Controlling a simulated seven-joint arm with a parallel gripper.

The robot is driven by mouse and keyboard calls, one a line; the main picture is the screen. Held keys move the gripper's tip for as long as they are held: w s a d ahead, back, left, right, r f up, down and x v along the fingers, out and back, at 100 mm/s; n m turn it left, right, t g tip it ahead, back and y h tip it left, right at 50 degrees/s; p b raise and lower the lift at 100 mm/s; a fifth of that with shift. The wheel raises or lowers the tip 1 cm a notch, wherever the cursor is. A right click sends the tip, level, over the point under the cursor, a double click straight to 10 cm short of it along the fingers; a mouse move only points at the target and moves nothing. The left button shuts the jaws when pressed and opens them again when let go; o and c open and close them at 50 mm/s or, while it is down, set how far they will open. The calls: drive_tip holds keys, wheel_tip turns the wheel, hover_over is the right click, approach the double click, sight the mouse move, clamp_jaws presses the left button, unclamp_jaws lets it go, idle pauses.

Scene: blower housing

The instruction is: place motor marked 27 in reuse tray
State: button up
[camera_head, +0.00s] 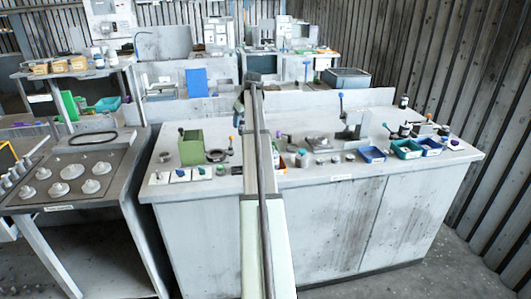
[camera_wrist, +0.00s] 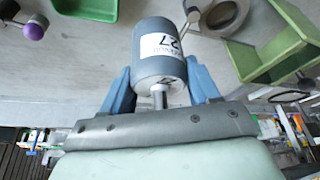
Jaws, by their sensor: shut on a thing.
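The motor marked 27 (camera_wrist: 160,52) is a grey cylinder with a white label and a shaft toward the palm, seen in the wrist view. My gripper (camera_wrist: 159,75) is shut on it, one blue finger on each side. In the head view my arm crosses the bench and hides most of the gripper; I cannot make out the motor there. Small trays stand at the bench's right: a blue tray (camera_head: 372,154), a teal tray (camera_head: 406,149) and another blue tray (camera_head: 430,147). I cannot read which is the reuse tray.
A tall green box (camera_head: 191,148) stands at the bench's left; it also shows in the wrist view (camera_wrist: 262,52). A dark ring (camera_head: 216,156) lies beside it. A green tray (camera_wrist: 88,9) and a purple-knobbed part (camera_wrist: 35,27) show in the wrist view. Several small parts crowd mid-bench.

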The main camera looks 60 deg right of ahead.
drive_tip(key=s+d+m, duration=0.1)
drive_tip(key=s+d, duration=0.6)
drive_tip(key=s, duration=0.1)
drive_tip(key=shift+w+a+f+n+y, duration=0.15)
drive_tip(key=shift+f+n, duration=0.3)
drive_tip(key=shift+f, duration=1.15)
drive_tip(key=shift+w+d+f+n+y, duration=0.1)
drive_tip(key=shift+f+n, duration=0.3)
drive_tip(key=shift+f, duration=1.25)
drive_tip(key=shift+w+a+f+n+y, duration=0.15)
drive_tip(key=shift+f+n, duration=0.3)
drive_tip(key=shift+f, duration=1.15)
drive_tip(key=shift+f, duration=0.1)
drive_tip(key=o, duration=1.5)
drive_tip(key=shift+c, duration=0.2)
drive_tip(key=v, duration=1.2)
drive_tip(key=shift+a, duration=0.15)
